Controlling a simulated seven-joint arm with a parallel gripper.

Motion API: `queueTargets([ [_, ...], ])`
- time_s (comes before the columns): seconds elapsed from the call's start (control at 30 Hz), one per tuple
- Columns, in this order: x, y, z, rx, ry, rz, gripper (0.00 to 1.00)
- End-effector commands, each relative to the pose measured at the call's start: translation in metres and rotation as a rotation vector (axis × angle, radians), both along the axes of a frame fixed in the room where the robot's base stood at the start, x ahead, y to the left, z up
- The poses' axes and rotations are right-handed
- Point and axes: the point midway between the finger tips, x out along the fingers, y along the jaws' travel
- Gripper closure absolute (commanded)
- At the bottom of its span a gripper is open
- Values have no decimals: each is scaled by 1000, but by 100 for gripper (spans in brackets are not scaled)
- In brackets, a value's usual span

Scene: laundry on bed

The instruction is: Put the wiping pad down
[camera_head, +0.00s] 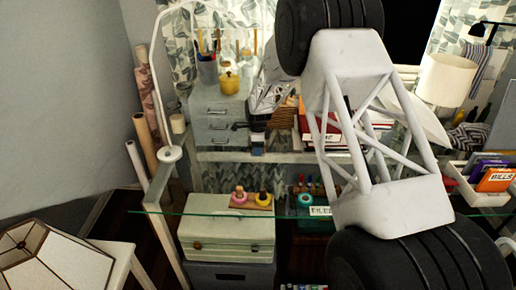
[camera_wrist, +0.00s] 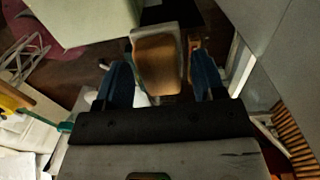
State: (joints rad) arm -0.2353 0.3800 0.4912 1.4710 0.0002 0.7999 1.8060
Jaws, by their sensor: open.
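A block with a tan face and pale grey edges, which looks like the wiping pad (camera_wrist: 157,62), shows in the wrist view. My gripper (camera_wrist: 164,78) is open, with one blue finger on each side of that block in the picture. Gaps show between the block and both fingers; I cannot tell whether it lies between the fingertips or beyond them. In the head view my gripper (camera_head: 257,148) is small, above the glass shelf and beside the grey drawer unit. I cannot make out the pad there.
The grey drawer unit (camera_head: 219,122) stands left of my gripper, with a pencil cup (camera_head: 207,70) on top. A brown brush (camera_head: 283,117) is just to the right. Below are a glass shelf (camera_head: 175,213) and a pale green box (camera_head: 227,240).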

Motion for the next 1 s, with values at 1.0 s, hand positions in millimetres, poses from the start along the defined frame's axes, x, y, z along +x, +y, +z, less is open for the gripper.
queueTargets([
  [1.0, 0, 0, 117, 0, -1, 0, 37],
])
